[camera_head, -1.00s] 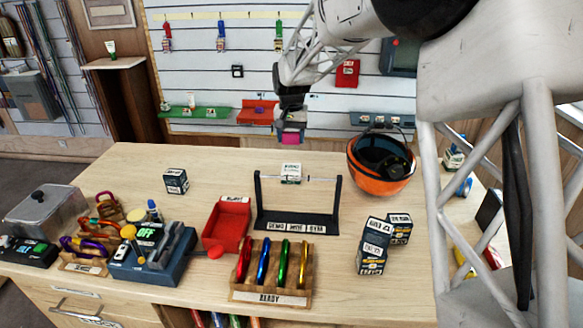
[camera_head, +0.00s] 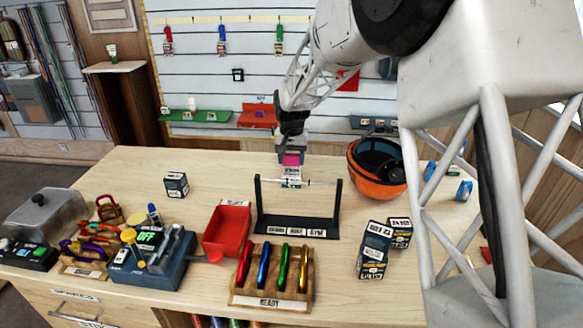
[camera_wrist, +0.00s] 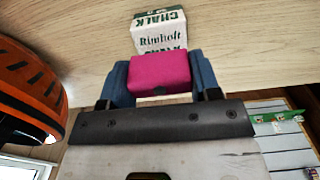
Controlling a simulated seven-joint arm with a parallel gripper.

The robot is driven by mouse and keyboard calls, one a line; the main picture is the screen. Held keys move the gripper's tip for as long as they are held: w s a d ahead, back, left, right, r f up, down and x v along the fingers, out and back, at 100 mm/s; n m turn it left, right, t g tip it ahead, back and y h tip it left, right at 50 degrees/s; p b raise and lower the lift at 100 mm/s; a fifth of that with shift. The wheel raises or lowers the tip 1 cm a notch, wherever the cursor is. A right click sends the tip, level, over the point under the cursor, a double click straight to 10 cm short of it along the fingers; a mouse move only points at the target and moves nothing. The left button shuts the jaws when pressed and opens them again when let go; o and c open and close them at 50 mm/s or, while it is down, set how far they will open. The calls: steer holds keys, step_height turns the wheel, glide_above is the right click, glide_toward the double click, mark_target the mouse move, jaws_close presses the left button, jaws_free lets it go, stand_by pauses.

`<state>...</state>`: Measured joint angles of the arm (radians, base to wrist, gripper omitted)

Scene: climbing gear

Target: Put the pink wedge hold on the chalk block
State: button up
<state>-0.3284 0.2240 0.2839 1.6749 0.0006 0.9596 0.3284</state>
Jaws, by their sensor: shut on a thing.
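The pink wedge hold (camera_head: 291,159) is between the fingers of my gripper (camera_head: 291,152), which is shut on it. In the wrist view the pink hold (camera_wrist: 160,74) sits between two blue-grey fingers (camera_wrist: 160,84). The chalk block (camera_head: 291,178), white with green print, stands on the table behind the black bar stand. The hold is just above the chalk block in the head view; whether they touch I cannot tell. In the wrist view the chalk block (camera_wrist: 159,30) shows beyond the hold, its lower part hidden by it.
A black stand with a thin bar (camera_head: 298,226) is in front of the chalk block. An orange helmet (camera_head: 377,168) is close on the right. A red tray (camera_head: 228,229) lies front left. Small dark boxes (camera_head: 375,249) stand front right. The table's back left is fairly clear.

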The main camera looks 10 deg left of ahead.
mark_target(291, 174)
steer(key=shift+f, duration=1.7)
steer(key=shift+f, duration=0.1)
steer(key=o, duration=0.9)
step_height(291, 174, up, 11)
steer(key=shift+r, duration=0.6)
